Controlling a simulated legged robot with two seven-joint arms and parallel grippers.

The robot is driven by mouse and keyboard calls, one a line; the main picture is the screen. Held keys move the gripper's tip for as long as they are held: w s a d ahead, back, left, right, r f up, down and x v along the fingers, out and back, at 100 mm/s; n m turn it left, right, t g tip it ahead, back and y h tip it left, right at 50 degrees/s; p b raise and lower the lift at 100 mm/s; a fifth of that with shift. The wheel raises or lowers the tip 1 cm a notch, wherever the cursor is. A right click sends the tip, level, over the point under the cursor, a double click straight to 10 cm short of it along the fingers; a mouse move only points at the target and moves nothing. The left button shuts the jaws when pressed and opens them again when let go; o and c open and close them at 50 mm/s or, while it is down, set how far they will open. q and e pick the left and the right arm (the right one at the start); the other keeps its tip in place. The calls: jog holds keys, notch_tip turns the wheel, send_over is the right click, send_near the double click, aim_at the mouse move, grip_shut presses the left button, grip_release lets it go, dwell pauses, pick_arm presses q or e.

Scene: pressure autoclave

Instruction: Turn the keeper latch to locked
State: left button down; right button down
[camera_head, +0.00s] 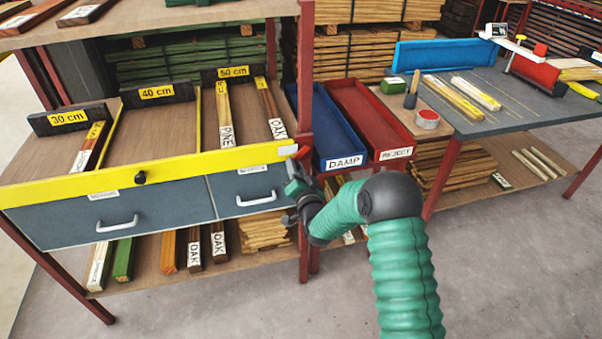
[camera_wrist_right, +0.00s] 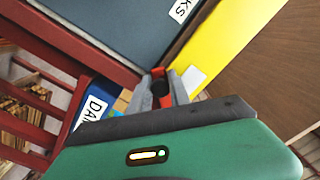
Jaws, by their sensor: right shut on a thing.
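The keeper latch (camera_head: 301,152) shows as a small red piece at the right end of the yellow bar (camera_head: 160,178), beside a white plate (camera_head: 287,149). My right gripper (camera_head: 297,170) is at this end of the bar, by the red post. In the right wrist view, its two grey fingers (camera_wrist_right: 163,88) are closed around the red latch (camera_wrist_right: 165,100), which has a dark part at its tip. The gripper hides much of the latch, so its exact angle is hard to tell. My left gripper is not in view.
A black knob (camera_head: 140,177) sits on the yellow bar, above grey drawers (camera_head: 130,208) with handles. The blue DAMP tray (camera_head: 318,125) and red REJECT tray (camera_head: 365,115) lie just right of the red post (camera_head: 305,70). Open floor lies in front.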

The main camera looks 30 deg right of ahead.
aim_at(287, 150)
jog(key=shift+w+a+r+m, duration=0.1)
jog(key=shift+a+r+m, duration=0.4)
jog(key=shift+m, duration=1.15)
jog(key=shift+w+a+r+m, duration=0.1)
jog(key=shift+r+m, duration=0.8)
jog(key=shift+m, duration=0.7)
jog(key=shift+a+r+m, duration=0.3)
jog(key=shift+r+m, duration=0.4)
jog(key=shift+m, duration=0.95)
jog(key=c, duration=1.2)
grip_release()
jog(key=shift+d, duration=0.1)
jog(key=shift+c, duration=0.2)
jog(key=p+v, duration=0.1)
jog(key=v, duration=1.5)
jog(key=shift+s+a+p, duration=0.25)
jog(key=shift+s+p, duration=0.05)
jog(key=shift+s, duration=0.05)
